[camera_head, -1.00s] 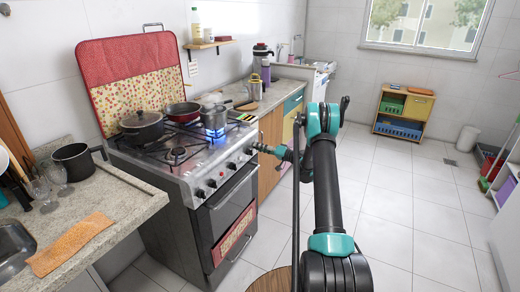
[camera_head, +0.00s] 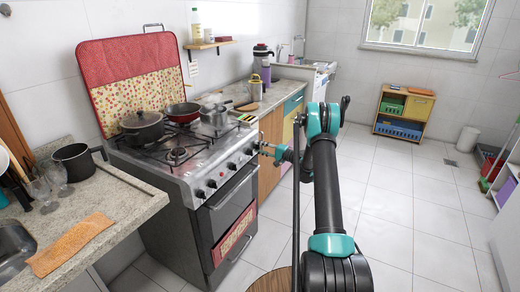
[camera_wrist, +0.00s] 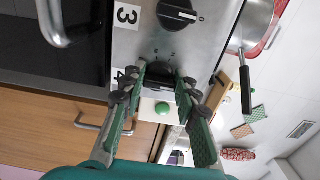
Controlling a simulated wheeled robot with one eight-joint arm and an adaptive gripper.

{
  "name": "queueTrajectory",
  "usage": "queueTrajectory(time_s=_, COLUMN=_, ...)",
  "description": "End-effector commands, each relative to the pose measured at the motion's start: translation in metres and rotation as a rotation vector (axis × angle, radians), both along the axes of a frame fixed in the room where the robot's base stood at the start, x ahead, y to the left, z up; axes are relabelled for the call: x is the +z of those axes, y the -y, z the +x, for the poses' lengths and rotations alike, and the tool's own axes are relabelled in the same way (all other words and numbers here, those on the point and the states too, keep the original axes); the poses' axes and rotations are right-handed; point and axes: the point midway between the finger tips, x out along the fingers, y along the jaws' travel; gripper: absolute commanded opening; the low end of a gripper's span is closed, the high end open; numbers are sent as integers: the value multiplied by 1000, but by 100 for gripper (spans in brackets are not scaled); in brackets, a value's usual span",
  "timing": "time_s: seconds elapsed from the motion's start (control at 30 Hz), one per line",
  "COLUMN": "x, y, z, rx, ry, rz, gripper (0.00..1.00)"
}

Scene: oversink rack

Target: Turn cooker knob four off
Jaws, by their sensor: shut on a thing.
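The cooker (camera_head: 185,190) stands against the counter with a row of black knobs along its front panel. In the wrist view, knob four (camera_wrist: 160,75) is a dark knob by the panel's end, next to the partly hidden "4" label (camera_wrist: 118,73). My gripper (camera_wrist: 158,90) is shut on knob four, with one finger on each side of it. The fingers hide part of the knob, so its pointer cannot be read. My gripper (camera_head: 264,148) reaches the right end of the panel in the head view. No flame shows under the saucepan (camera_head: 215,117).
The knob by the "3" label (camera_wrist: 177,12) is close beside my fingers. An oven handle (camera_wrist: 54,25) sticks out nearby. A black pot (camera_head: 142,126) and red pan (camera_head: 183,111) stand on the cooker. The tiled floor (camera_head: 400,190) to the right is clear.

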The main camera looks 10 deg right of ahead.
Motion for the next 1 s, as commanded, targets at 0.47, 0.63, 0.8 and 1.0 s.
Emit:
queueTrajectory(time_s=0.47, x=0, y=2, z=0, rx=-3, ry=-10, rz=6, gripper=1)
queueTrajectory(time_s=0.63, x=0, y=1, z=0, rx=-2, ry=-10, rz=6, gripper=50)
queueTrajectory(time_s=0.8, x=0, y=1, z=0, rx=-1, ry=-10, rz=7, gripper=52)
queueTrajectory(time_s=1.0, x=0, y=3, z=-2, rx=-1, ry=-10, rz=7, gripper=52)
